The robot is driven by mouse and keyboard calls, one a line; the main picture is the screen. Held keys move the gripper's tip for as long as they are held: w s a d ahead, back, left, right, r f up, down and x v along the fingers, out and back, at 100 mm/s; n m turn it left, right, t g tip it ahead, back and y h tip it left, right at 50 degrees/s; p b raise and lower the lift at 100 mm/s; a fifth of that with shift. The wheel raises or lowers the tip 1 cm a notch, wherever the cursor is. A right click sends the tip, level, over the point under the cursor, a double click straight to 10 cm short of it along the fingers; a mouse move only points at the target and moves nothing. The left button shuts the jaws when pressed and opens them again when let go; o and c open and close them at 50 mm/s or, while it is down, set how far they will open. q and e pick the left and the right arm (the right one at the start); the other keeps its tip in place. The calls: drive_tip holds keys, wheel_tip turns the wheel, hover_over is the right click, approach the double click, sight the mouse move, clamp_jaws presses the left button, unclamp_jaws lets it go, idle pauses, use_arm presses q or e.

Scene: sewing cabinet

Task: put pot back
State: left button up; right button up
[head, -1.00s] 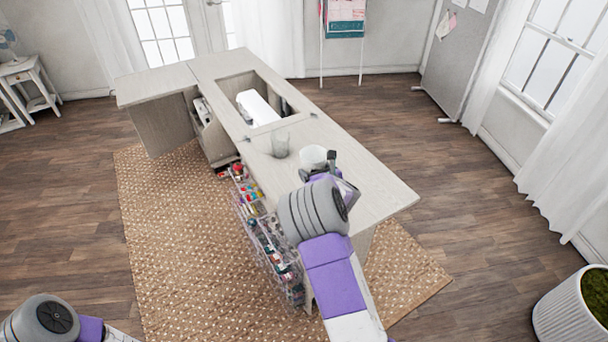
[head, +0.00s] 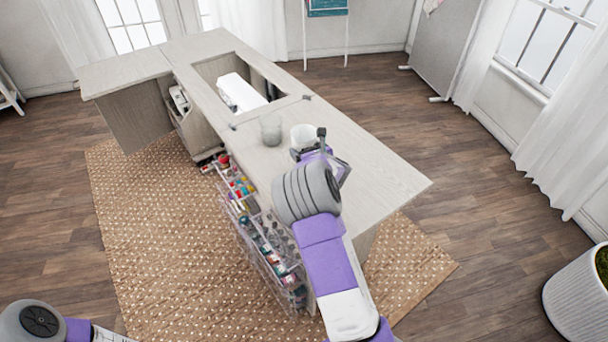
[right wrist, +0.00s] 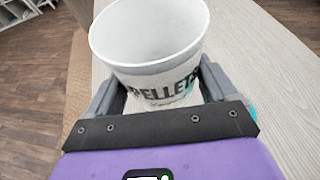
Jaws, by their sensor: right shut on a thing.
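The white pot (head: 304,136) is in my right gripper (head: 306,151), over the near half of the cabinet top (head: 375,175). In the right wrist view the pot (right wrist: 150,35) is upright or nearly so, looks empty, and has dark "PELLETS" lettering on its side. The right gripper's fingers (right wrist: 158,88) close on its two sides. I cannot tell whether its base touches the top. Of my left arm only a grey and purple part shows at the bottom left of the head view; its gripper is out of frame.
A greyish cup (head: 271,131) stands on the top just left of the pot. Beyond it is an opening holding a white sewing machine (head: 242,92). Clear bins (head: 265,245) of supplies hang on the cabinet's side. The top's right end is bare.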

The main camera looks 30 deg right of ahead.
wheel_tip(320, 180, down, 9)
drive_tip(key=shift+r+b, duration=0.1)
drive_tip(key=shift+b, duration=1.1)
drive_tip(key=o, duration=0.9)
